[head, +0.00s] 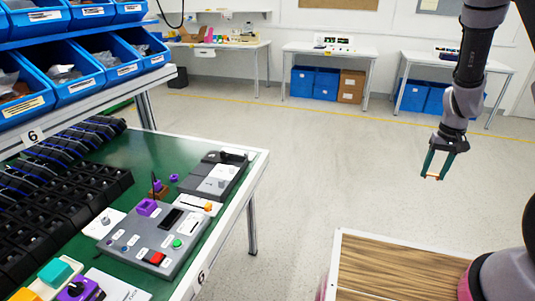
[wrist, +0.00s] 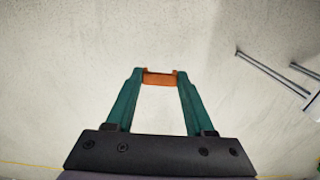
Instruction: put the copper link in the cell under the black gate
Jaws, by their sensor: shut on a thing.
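My gripper (head: 433,176) hangs in the air at the right of the head view, over open floor and well away from the green table. Its two green fingers are shut on the copper link (wrist: 159,78), a small orange-brown bar held crosswise between the fingertips. A grey unit (head: 222,184) with white panels sits at the table's far right corner. A black part (head: 233,156) lies along its back edge; I cannot tell whether this is the black gate. No cell can be made out clearly.
A grey control panel (head: 133,241) with red and green buttons lies on the green table (head: 140,150). Blue bins (head: 85,88) stand on a shelf above left. A wood-topped surface (head: 390,270) is below my gripper. Floor lies between it and the table.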

